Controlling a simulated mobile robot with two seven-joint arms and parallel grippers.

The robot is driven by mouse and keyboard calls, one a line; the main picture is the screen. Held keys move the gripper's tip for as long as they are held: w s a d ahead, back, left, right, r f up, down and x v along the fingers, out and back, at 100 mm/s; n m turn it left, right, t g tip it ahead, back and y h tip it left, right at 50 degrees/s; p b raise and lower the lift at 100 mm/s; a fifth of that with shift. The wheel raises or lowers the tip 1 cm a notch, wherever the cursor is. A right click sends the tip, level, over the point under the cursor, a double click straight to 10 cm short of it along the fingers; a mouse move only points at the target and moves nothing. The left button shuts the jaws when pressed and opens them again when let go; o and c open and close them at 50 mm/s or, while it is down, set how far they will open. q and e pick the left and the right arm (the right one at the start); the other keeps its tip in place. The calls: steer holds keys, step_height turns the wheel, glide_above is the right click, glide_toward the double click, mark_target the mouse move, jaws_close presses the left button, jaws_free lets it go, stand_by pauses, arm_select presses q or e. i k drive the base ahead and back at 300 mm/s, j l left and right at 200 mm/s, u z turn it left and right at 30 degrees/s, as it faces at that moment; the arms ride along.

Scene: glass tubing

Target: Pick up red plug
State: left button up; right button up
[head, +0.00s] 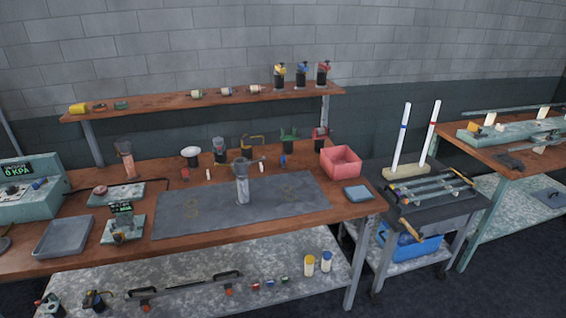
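No object stands out surely as the red plug at this size. One small red piece (185,173) lies on the workbench (345,208) at the back left, near a small white upright piece (208,174). Another small red piece (256,286) lies on the lower shelf (200,262), in a row with a small dark piece and a green piece (283,280). I cannot tell which of the two is the plug. Neither of my grippers shows in the head view.
A grey mat (290,195) with a clear glass vessel (242,190) covers the bench middle. A red bin (341,160) stands at right. A raised shelf (150,103) spans the back. A dark cart (440,195) with two white upright tubes stands right of the bench.

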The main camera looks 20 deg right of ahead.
mark_target(185, 173)
steer(key=i+l, duration=0.1)
steer(key=i, duration=0.15)
steer(key=i+l+u, duration=0.15)
steer(key=i+u, duration=0.15)
steer(key=i+l+u, duration=0.35)
